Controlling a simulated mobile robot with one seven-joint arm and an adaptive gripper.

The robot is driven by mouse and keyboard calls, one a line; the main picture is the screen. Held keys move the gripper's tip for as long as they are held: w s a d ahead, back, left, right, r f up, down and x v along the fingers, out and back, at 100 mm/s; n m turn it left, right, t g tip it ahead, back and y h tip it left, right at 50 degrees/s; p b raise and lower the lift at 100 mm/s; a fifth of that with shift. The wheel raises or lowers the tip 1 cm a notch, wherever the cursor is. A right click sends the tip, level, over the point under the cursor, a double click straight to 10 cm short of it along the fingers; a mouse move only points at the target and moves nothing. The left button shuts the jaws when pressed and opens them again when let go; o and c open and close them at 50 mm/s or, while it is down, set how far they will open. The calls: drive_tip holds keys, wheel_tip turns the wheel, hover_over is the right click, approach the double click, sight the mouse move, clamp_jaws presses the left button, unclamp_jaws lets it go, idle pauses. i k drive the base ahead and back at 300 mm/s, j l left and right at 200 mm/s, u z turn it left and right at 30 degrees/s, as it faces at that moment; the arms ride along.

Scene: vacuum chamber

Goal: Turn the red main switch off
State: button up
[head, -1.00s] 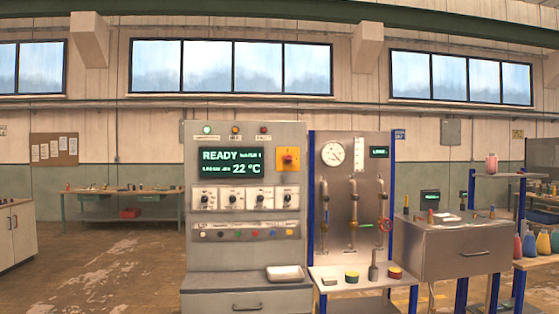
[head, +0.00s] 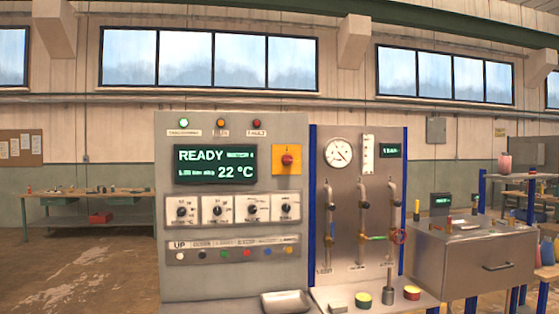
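The red main switch (head: 288,160) is a red rotary knob on a square yellow plate (head: 280,150). It sits at the upper right of the grey control cabinet (head: 165,240), beside the green display (head: 215,164). The display reads READY and 22 °C. The knob's exact handle angle is too small to tell. My gripper is not in view, and nothing covers the switch.
A white tray (head: 286,302) juts out low in front. A steel drawer box (head: 470,262) stands at right. Open floor (head: 80,275) lies left.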

sight(288, 160)
drive_tip(key=i+j, duration=0.25)
drive_tip(key=i, duration=0.2)
drive_tip(key=i+j+z, duration=0.15)
drive_tip(key=i, duration=0.35)
drive_tip(key=j, duration=0.1)
